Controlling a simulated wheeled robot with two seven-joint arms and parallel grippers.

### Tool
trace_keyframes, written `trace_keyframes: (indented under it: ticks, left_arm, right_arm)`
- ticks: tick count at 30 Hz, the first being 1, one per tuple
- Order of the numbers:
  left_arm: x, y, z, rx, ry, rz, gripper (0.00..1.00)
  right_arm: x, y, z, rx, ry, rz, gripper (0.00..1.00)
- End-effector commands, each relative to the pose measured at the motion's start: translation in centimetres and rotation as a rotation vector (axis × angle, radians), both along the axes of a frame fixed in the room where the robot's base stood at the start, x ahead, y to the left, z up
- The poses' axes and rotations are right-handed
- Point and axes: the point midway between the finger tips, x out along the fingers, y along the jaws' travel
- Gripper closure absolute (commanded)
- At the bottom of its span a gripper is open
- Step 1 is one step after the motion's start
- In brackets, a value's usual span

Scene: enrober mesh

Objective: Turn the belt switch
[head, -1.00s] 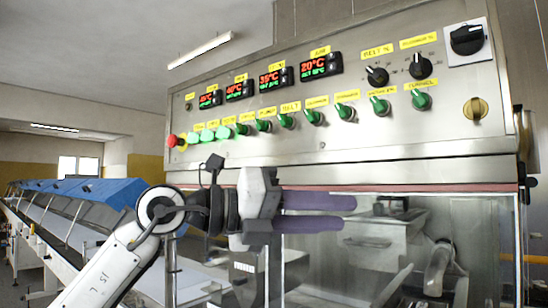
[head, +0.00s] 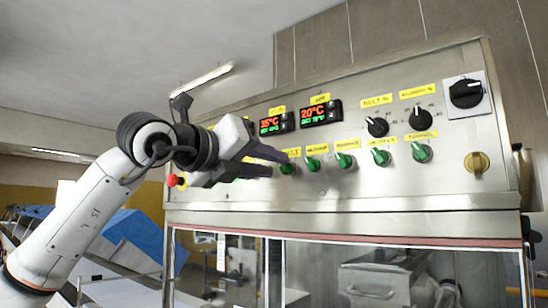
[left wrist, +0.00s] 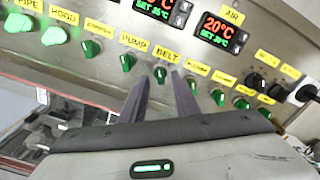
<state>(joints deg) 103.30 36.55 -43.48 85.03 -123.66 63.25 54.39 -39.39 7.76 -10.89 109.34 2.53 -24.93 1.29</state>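The belt switch is a green knob on the sloped steel panel, under the yellow BELT label. It shows in the left wrist view (left wrist: 160,74) and partly behind my fingertips in the head view (head: 288,168). My left gripper (head: 281,165) reaches to it from the left. In the left wrist view its two dark fingers (left wrist: 159,77) are apart, with the belt knob showing in the gap between their tips. I cannot tell whether they touch it. My right gripper is in neither current view.
Similar green switches stand close by: the pump switch (left wrist: 127,62) on one side and several on the other. Black dials (head: 377,127), red-and-green displays (head: 320,113), a yellow knob (head: 476,162) and a red button (head: 171,180) share the panel (head: 420,190).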

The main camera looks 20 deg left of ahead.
Motion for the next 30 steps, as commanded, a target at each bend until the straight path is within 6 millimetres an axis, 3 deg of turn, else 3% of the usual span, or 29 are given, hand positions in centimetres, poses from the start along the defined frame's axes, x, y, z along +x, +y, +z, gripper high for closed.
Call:
trace_keyframes:
  ticks: [6, 14, 20, 30]
  left_arm:
    - [1.7, -0.6, 0.0, 0.001, -0.001, -0.001, 0.72]
    - [1.8, -0.7, -0.1, 0.001, -0.001, -0.001, 0.72]
    - [1.8, -0.7, -0.1, 0.001, -0.001, -0.001, 1.00]
    - [1.8, -0.6, 0.0, 0.024, -0.009, 0.000, 1.00]
  right_arm:
    - [0.0, 0.0, 0.8, -0.001, 0.001, 0.001, 0.69]
    - [0.0, 0.0, 0.7, -0.001, 0.001, 0.001, 0.69]
    - [0.0, 0.0, 0.7, -0.001, 0.001, 0.001, 0.69]
    - [0.0, 0.0, 0.7, 0.000, 0.000, 0.001, 0.69]
